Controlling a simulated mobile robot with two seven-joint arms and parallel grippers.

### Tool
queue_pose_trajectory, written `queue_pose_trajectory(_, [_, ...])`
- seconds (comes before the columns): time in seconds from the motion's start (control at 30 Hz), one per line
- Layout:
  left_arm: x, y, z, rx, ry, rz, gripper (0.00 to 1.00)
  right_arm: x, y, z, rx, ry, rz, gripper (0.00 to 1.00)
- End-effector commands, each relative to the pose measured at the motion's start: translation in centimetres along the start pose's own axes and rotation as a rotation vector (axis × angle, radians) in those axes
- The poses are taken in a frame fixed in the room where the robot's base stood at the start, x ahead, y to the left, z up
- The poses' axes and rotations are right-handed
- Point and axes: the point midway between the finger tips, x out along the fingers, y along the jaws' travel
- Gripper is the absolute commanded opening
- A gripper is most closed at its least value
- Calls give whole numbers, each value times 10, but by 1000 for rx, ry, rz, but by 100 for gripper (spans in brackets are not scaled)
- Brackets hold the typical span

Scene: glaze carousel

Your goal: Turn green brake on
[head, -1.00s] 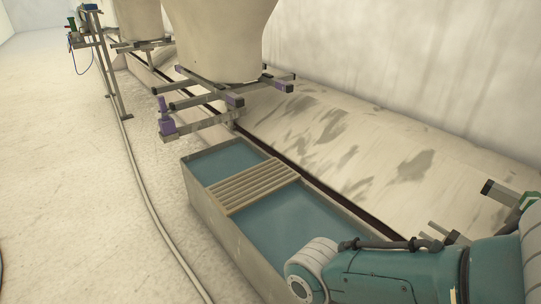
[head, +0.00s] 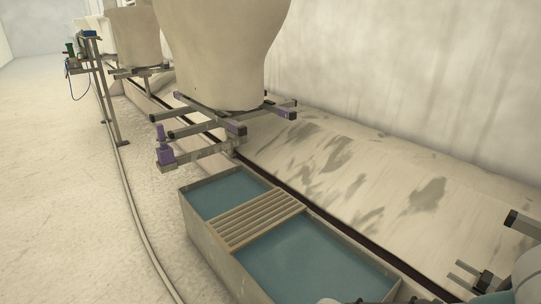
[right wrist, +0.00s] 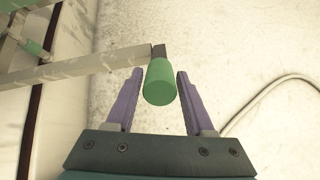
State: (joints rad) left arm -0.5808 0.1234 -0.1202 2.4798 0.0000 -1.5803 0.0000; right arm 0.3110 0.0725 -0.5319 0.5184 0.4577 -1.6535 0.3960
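In the right wrist view a green cylindrical handle (right wrist: 160,82), taken as the green brake, stands at the end of a worn metal bar (right wrist: 85,68), with a dark block behind it. My right gripper (right wrist: 154,80) is open, its purple fingers on either side of the green handle. Gaps show on both sides, so the fingers look apart from it. The green brake is not clearly visible in the head view. My left gripper is in no view.
A trough of blue liquid (head: 320,262) with a slatted rack (head: 258,218) stands at the bottom centre of the head view. Beyond it, a large pale vessel (head: 220,50) sits on a purple-marked frame with a purple handle (head: 165,153). Open floor lies left.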

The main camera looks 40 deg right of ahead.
Motion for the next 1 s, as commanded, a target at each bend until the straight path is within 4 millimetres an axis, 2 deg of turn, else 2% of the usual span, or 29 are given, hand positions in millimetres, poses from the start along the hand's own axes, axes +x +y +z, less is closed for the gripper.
queue_pose_trajectory(0.03, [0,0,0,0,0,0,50,0,0,0,0,-1,0,60])
queue_pose_trajectory(0.13, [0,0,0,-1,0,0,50,0,0,0,0,-2,0,71])
queue_pose_trajectory(0.37, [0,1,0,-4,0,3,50,-1,0,1,1,-3,0,71])
queue_pose_trajectory(0.47, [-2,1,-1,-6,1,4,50,-7,0,1,1,-2,-1,71])
queue_pose_trajectory(0.8, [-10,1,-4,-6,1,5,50,-72,0,1,0,0,-1,71])
queue_pose_trajectory(1.0, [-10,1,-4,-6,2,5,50,-95,0,0,0,-2,-1,71])
